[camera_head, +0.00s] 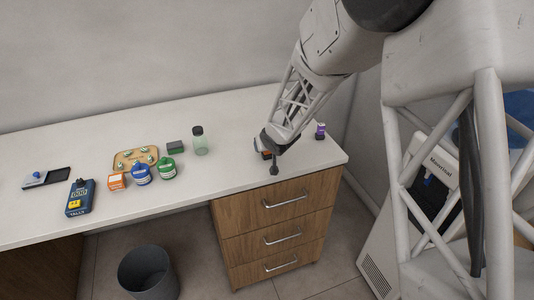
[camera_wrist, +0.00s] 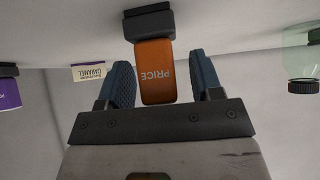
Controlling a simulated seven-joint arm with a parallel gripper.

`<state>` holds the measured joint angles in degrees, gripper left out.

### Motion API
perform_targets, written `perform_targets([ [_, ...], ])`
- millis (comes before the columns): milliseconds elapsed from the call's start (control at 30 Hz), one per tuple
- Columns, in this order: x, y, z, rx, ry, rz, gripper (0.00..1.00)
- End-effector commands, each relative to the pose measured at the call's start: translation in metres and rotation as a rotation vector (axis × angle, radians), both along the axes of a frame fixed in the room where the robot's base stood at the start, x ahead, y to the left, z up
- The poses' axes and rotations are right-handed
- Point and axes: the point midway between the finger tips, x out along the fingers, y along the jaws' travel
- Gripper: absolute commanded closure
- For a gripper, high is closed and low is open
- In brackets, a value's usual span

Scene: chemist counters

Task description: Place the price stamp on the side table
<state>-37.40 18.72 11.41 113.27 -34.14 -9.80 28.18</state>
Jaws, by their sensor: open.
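The price stamp (camera_wrist: 154,72) has an orange body marked PRICE and a dark block at one end. In the wrist view it is upside down, with the dark block against the pale counter surface at the top. My gripper (camera_wrist: 164,80) is open, with one blue-padded finger on each side of the orange body. Gaps show between the body and the fingers. In the head view a small orange part of the stamp (camera_head: 266,154) shows beside my gripper at the counter's right end; the arm hides most of it. I cannot make out a separate side table.
The white counter (camera_head: 230,180) has drawers below. A purple-labelled container (camera_head: 320,131) stands to the right of my gripper.

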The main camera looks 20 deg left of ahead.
Motion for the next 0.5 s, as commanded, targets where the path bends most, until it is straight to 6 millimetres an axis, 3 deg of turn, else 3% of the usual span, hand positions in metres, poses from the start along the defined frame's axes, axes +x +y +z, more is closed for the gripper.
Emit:
perform_targets([
  [500,-0.0001,0.0001,-0.0001,0.000,0.001,-0.001,0.40],
])
